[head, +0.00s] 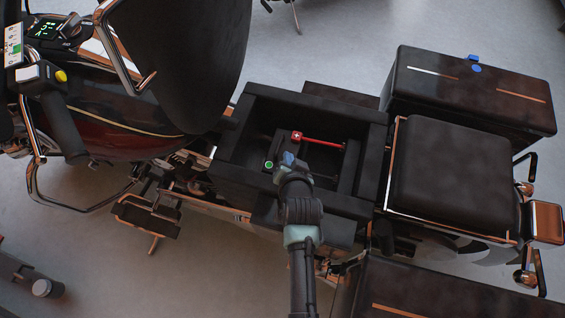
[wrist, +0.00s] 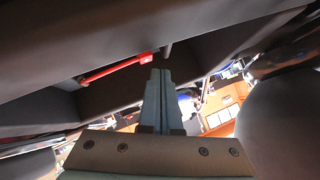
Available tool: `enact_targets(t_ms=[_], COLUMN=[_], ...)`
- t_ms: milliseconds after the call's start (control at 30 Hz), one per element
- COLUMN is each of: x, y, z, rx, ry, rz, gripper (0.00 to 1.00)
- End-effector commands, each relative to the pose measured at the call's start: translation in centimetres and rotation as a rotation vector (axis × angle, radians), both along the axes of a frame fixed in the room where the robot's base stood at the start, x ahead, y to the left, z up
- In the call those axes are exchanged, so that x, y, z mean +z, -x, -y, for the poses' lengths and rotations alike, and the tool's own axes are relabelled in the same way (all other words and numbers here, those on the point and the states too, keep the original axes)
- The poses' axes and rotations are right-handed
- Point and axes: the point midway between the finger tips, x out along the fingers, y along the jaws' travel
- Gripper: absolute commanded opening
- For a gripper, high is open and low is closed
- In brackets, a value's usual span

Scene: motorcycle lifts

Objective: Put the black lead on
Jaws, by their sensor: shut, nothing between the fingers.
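The open battery bay (head: 228,165) sits in the middle of the motorcycle, under the raised seat. A red lead (head: 322,142) runs across it to a red end with a white plus mark (head: 297,136). A green round mark (head: 268,165) is at the bay's left. A dark lead-like piece (head: 325,177) lies right of my gripper; I cannot tell surely whether it is the black lead. My gripper (head: 288,158) reaches over the bay from the front, shut and empty. In the wrist view its fingers (wrist: 161,88) are together, close to the red lead (wrist: 112,69).
The upright black seat (head: 185,60) stands at the left of the bay. The rear seat (head: 455,170) and a black side case (head: 470,95) are at the right. Another case (head: 430,290) is at the front right. The bay's walls surround my gripper closely.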

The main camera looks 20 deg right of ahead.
Motion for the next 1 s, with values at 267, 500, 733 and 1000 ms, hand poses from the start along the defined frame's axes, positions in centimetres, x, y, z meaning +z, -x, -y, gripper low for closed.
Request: enact_targets(t_ms=[267,500,733,1000], x=[4.3,7.1,8.6,8.8], y=[1.3,4.2,5.7,6.1], z=[-0.9,-2.8,-3.9,-4.1], rx=[0.002,0.002,0.001,0.001], ry=[0.001,0.0,0.0,0.0], rz=[-0.001,0.0,0.0,0.0], gripper=[0.0,0.0,0.0,0.0])
